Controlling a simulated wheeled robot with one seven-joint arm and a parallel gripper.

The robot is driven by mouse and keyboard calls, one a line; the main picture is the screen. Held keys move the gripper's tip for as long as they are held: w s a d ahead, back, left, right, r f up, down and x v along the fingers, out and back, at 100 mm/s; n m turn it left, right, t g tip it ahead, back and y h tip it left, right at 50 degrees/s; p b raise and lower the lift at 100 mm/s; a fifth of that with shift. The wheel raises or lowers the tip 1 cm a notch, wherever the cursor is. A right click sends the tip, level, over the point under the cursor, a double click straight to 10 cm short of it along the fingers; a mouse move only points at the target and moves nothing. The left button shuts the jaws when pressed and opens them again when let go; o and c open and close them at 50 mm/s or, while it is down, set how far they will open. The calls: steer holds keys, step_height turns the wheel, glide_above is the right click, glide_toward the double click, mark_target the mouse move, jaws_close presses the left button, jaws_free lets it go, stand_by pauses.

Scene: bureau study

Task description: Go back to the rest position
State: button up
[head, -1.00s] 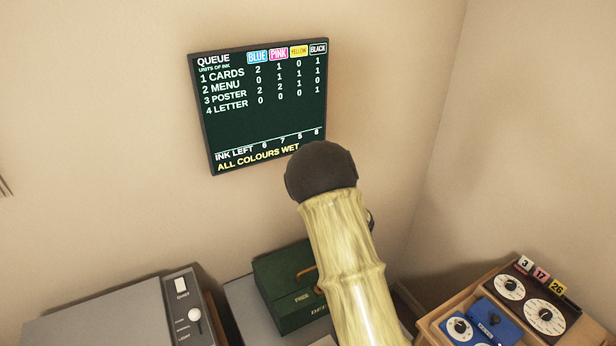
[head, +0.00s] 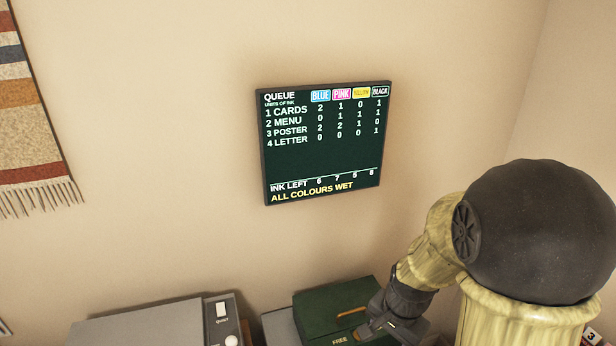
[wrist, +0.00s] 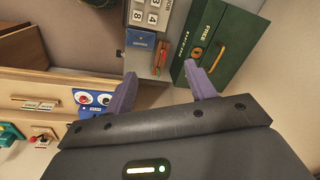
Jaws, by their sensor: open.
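My gripper (wrist: 168,87) shows in the wrist view with its two purple-grey fingers apart and nothing between them. In the head view my arm reaches from the right, its dark wrist (head: 400,308) in front of the green box (head: 325,300). The fingertips are hard to make out there. In the wrist view the green box (wrist: 228,45) with the word FREE lies just beyond the right finger. I cannot tell whether they touch.
A dark queue board (head: 325,150) hangs on the wall, reading ALL COLOURS WET. A grey machine (head: 150,328) stands at lower left. A striped hanging (head: 30,120) is on the left wall. The wrist view shows a red-and-blue eyed thing (wrist: 95,100) and a wooden shelf (wrist: 55,85).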

steer(key=s+r+n, duration=0.1)
steer(key=n, duration=0.2)
steer(key=s+r+n, duration=0.1)
steer(key=s+n, duration=0.1)
steer(key=n, duration=0.1)
steer(key=s+a+r+n+t, duration=0.1)
steer(key=n, duration=0.2)
steer(key=shift+s+a+r, duration=0.1)
steer(key=shift+s+r, duration=0.05)
steer(key=shift+s, duration=0.05)
stand_by(1.4)
